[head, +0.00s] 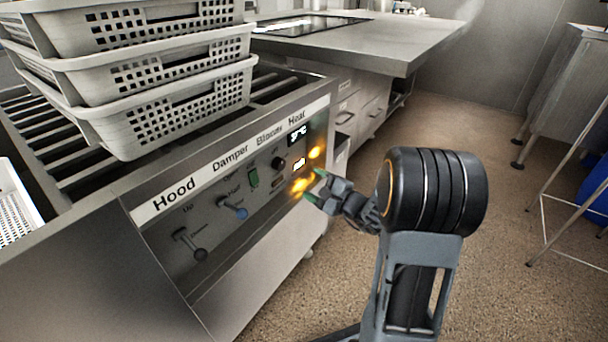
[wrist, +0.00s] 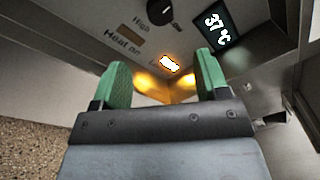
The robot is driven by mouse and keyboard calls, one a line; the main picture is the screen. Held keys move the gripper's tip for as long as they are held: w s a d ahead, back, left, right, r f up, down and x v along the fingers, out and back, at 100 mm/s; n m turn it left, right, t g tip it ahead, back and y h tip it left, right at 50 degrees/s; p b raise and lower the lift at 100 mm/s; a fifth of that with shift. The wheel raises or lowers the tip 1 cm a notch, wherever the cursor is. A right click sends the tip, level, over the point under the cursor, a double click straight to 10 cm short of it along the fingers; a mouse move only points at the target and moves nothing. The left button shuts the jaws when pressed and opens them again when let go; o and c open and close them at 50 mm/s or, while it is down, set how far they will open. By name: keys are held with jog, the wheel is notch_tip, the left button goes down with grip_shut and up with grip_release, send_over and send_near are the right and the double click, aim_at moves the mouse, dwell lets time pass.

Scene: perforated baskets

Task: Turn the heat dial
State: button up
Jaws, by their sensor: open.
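The heat dial is a small round black knob (head: 278,163) on the front control panel, below the "Heat" end of the label strip. In the wrist view the black dial (wrist: 160,12) is at the top edge, partly cut off, with "High" and "Heat on" printed near it. My gripper (head: 314,185) is open in front of the panel, to the right of and below the dial. Its green fingertips (wrist: 162,68) are apart in the wrist view, with nothing between them but the panel behind. The dial lies beyond the fingertips, and I see no contact with it.
A digital display (wrist: 217,30) reads 37 °C beside the dial. A small lit lamp (wrist: 169,63) glows below it. Stacked perforated baskets (head: 150,110) stand on top.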

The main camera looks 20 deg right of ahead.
jog(key=shift+s+d, duration=0.35)
jog(key=shift+s, duration=0.3)
jog(key=s+a+r+n+g+y+p, duration=0.1)
jog(key=s+a+r+n+g+p, duration=0.55)
jog(key=r+p, duration=0.35)
jog(key=s+a+r+n+g+p, duration=0.5)
jog(key=s+a+r+g+p, duration=0.15)
jog(key=r+p, duration=0.45)
jog(key=s+d+r+n+h+p, duration=0.2)
jog(key=r+h+p, duration=0.1)
jog(key=r+p, duration=0.3)
jog(key=s+d+r+n+h+p, duration=0.2)
jog(key=r+h+p, duration=0.1)
jog(key=r+p, duration=0.3)
jog(key=s+d+r+n+t+h+p, duration=0.1)
jog(key=s+d+r+n+h+p, duration=0.1)
jog(key=r+p, duration=0.4)
jog(key=shift+r+n+h, duration=0.5)
jog(key=shift+n+h, duration=0.05)
jog(key=shift+h, duration=0.35)
jog(key=shift+s, duration=0.1)
